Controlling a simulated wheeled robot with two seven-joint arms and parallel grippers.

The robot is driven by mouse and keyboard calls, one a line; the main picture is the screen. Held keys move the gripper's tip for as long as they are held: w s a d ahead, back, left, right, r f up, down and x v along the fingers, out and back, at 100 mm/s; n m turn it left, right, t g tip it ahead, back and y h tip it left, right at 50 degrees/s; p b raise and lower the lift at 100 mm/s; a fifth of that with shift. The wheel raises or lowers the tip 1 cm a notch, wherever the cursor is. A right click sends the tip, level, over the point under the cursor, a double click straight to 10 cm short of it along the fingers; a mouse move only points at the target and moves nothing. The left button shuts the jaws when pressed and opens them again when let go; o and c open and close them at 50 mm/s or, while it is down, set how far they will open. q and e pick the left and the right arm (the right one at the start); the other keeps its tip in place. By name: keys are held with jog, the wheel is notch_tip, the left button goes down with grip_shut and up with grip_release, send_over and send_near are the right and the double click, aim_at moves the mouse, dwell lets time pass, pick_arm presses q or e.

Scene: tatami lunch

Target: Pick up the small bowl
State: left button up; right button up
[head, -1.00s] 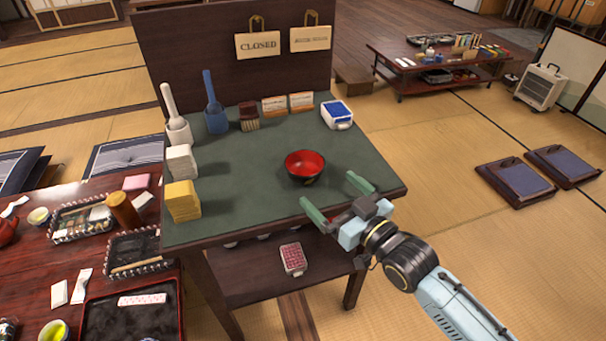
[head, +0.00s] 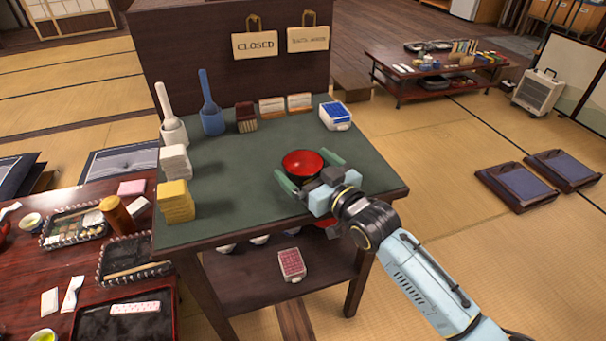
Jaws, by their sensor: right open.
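The small bowl (head: 303,163), red inside and black outside, stands upright on the green top of the small table (head: 235,195). My right gripper (head: 307,172) is open at the bowl's near side. One green finger is at the bowl's left front and the other at its right. The gripper body hides the bowl's lower front, so I cannot tell whether the fingers touch it. My left gripper is not in view.
Yellow blocks (head: 176,203), white blocks (head: 175,163), a white holder (head: 173,130), a blue holder (head: 212,118) and a blue-lidded box (head: 336,116) stand around the table's left and back edges. A dark panel with hanging signs (head: 254,44) rises behind. The tabletop's middle is clear.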

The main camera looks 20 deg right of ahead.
jog(key=c, duration=1.1)
jog(key=shift+r, duration=0.1)
